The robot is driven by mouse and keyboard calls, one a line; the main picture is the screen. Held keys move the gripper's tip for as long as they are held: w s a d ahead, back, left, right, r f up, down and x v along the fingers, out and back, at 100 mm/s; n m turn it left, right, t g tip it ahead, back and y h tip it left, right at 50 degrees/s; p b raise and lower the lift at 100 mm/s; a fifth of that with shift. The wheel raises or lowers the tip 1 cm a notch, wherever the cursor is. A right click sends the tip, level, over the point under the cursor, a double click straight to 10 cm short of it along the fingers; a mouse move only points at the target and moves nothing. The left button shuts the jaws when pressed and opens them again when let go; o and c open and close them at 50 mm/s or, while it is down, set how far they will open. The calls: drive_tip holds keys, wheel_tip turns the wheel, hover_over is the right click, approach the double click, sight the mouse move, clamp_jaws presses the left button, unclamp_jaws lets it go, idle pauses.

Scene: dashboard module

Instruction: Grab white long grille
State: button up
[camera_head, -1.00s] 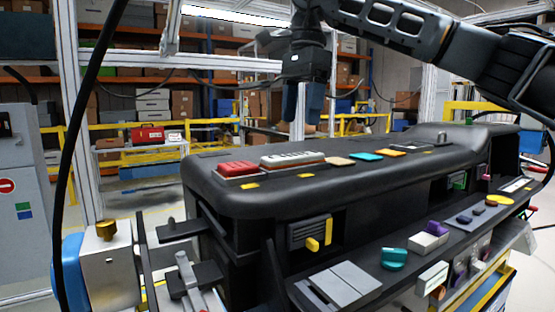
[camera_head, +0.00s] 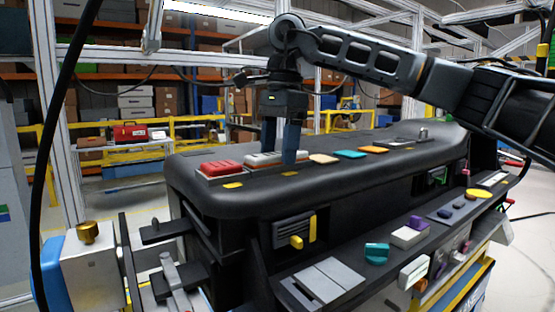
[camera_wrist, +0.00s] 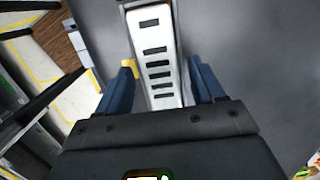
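The white long grille (camera_head: 262,159) lies in a slot on top of the black dashboard (camera_head: 222,196), right of the red grille. In the wrist view the white grille (camera_wrist: 155,50) is a long white strip with several dark slots, running between my fingers. My gripper (camera_head: 281,155) points down over it with its two blue fingers apart. In the wrist view my gripper (camera_wrist: 163,80) has one finger on each side of the grille, with gaps visible. The fingertips are near the height of the dashboard top; contact is not visible.
A red grille (camera_head: 220,167) sits just left of the white one. Beige (camera_head: 323,158), teal (camera_head: 350,154) and orange (camera_head: 374,150) pieces lie to the right on the dashboard top. A lower shelf holds several small parts, including a teal knob (camera_head: 376,252).

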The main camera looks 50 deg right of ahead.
drive_tip(key=c, duration=1)
drive_tip(key=shift+r, duration=0.1)
drive_tip(key=shift+c, duration=0.2)
